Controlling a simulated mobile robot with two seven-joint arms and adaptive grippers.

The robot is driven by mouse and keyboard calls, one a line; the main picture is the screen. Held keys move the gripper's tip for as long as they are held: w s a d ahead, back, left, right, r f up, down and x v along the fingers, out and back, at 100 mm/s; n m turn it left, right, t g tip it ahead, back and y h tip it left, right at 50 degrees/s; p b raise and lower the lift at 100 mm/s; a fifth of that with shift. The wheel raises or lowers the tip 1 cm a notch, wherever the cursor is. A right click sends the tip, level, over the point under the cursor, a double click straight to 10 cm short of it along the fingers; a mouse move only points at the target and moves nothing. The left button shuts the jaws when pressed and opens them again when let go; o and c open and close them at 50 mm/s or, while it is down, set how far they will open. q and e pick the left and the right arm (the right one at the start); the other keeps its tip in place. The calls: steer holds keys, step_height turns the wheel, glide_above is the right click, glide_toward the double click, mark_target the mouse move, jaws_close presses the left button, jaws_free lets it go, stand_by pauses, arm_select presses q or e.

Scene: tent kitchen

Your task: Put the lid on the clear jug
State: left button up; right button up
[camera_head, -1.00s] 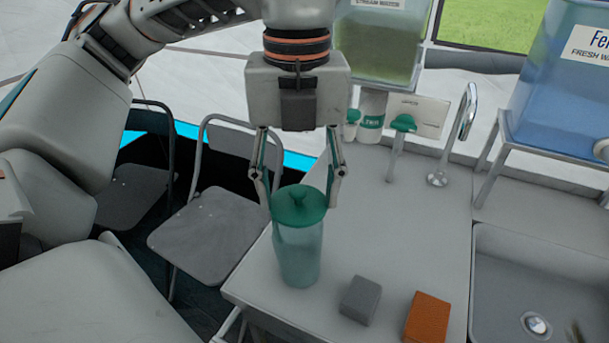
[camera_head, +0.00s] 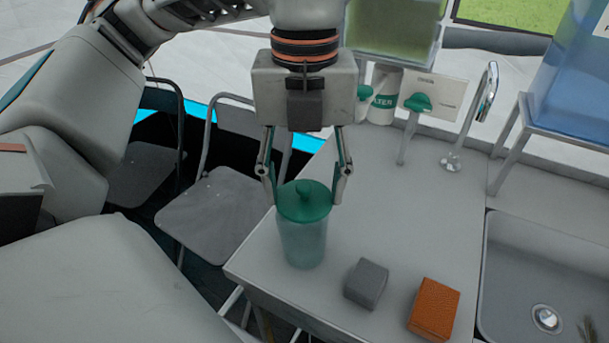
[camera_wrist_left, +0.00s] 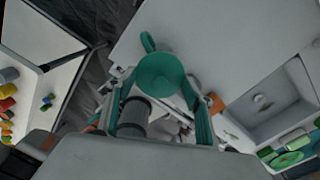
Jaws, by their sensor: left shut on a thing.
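The jug stands upright near the counter's left edge. My left gripper (camera_head: 305,197) points down with its fingers on either side of the lid, shut on it. In the left wrist view the green lid (camera_wrist_left: 160,75) shows between the fingertips (camera_wrist_left: 158,95), and most of the jug is hidden. I cannot tell whether the lid is fully seated on the rim. My right gripper is not in view.
A grey block (camera_head: 366,283) and an orange block (camera_head: 434,308) lie right of the jug. The sink (camera_head: 510,255) is at the right, with a tap (camera_head: 486,95) behind. A folding chair (camera_head: 215,215) stands left of the counter. The counter's middle is clear.

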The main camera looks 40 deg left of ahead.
arm_select(q)
steer(key=shift+p, duration=0.3)
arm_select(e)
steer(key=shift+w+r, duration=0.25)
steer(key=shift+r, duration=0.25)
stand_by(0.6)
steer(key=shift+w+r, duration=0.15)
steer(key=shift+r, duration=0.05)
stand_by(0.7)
arm_select(q)
steer(key=shift+f, duration=0.1)
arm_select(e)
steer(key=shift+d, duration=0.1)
arm_select(q)
jaws_close()
steer(key=shift+w+d, duration=0.3)
steer(key=shift+d, duration=0.05)
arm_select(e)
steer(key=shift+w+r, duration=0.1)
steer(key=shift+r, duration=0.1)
arm_select(q)
steer(key=shift+o, duration=1.7)
jaws_free()
steer(key=shift+r+p, duration=0.2)
steer(key=shift+p, duration=0.1)
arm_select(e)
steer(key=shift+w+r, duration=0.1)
